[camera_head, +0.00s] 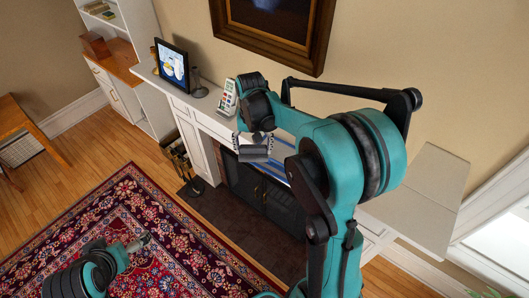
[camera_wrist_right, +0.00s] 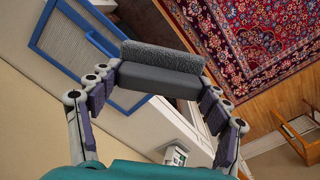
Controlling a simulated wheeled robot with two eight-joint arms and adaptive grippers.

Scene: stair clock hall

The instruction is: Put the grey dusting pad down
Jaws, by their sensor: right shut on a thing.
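The grey dusting pad (camera_wrist_right: 160,57) is a dark block with a fuzzy grey face. My right gripper (camera_wrist_right: 160,80) is shut on it, with a finger at each end in the right wrist view. In the head view the right gripper (camera_head: 254,143) holds the pad (camera_head: 254,155) in front of the white mantel shelf (camera_head: 213,117). No surface touching the pad can be made out. My left gripper (camera_head: 138,243) is at the lower left over the rug, small and turned so its jaws are unclear.
A blue-framed panel (camera_wrist_right: 65,60) lies beside the pad. A white remote-like device (camera_head: 228,98) and a framed picture (camera_head: 172,66) stand on the mantel. A dark fireplace (camera_head: 262,195) is below. A patterned rug (camera_head: 130,215) covers the floor.

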